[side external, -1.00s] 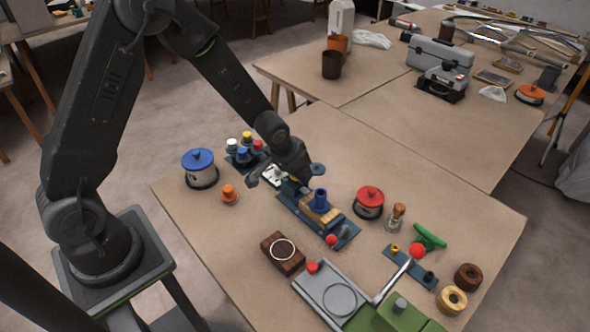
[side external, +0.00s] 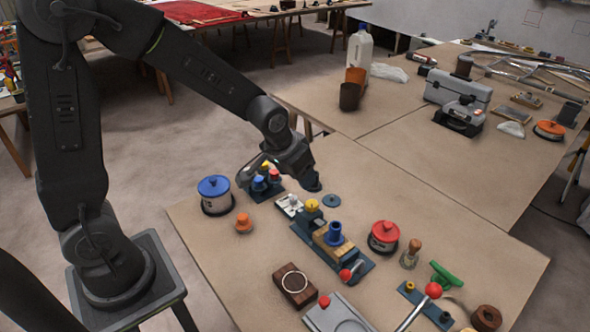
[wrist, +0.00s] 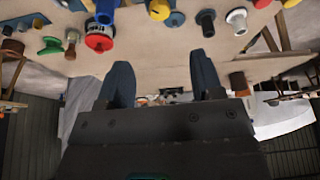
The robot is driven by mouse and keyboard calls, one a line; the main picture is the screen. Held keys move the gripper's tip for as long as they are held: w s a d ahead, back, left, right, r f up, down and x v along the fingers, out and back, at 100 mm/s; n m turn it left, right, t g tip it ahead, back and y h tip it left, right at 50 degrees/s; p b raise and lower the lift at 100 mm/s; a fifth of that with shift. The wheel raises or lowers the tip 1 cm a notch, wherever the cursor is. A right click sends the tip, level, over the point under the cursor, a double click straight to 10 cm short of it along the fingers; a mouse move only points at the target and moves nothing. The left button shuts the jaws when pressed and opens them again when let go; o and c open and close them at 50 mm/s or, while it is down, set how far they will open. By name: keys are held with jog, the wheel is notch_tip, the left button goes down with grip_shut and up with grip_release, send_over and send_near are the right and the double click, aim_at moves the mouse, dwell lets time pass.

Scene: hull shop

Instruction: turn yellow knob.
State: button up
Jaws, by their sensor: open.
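A yellow knob (side external: 311,205) sits at the far left end of a blue base plate (side external: 361,269) on the bench. Another yellow top (side external: 268,164) shows in a cluster of coloured knobs, partly hidden behind my gripper. A small yellow knob (side external: 409,287) is on a separate blue plate at front right. My gripper (side external: 278,183) is open and empty, above the bench between the cluster and the base plate, apart from the yellow knob. In the wrist view, the open fingers (wrist: 160,75) have nothing between them; a yellow top (wrist: 159,9) shows beyond them at the top edge.
A blue-lidded pot (side external: 214,194) and an orange knob (side external: 244,223) stand left. A blue cylinder (side external: 334,233), a red-lidded pot (side external: 383,236) and a wooden-topped jar (side external: 410,254) stand right. A wooden block with a ring (side external: 295,284) lies in front.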

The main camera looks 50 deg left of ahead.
jog(key=shift+s+r, duration=0.2)
jog(key=shift+r, duration=0.25)
jog(key=n+g, duration=0.5)
jog(key=n, duration=1.3)
send_near(312, 203)
notch_tip(312, 203, down, 9)
jog(key=shift+s+a+f, duration=0.15)
jog(key=c, duration=0.9)
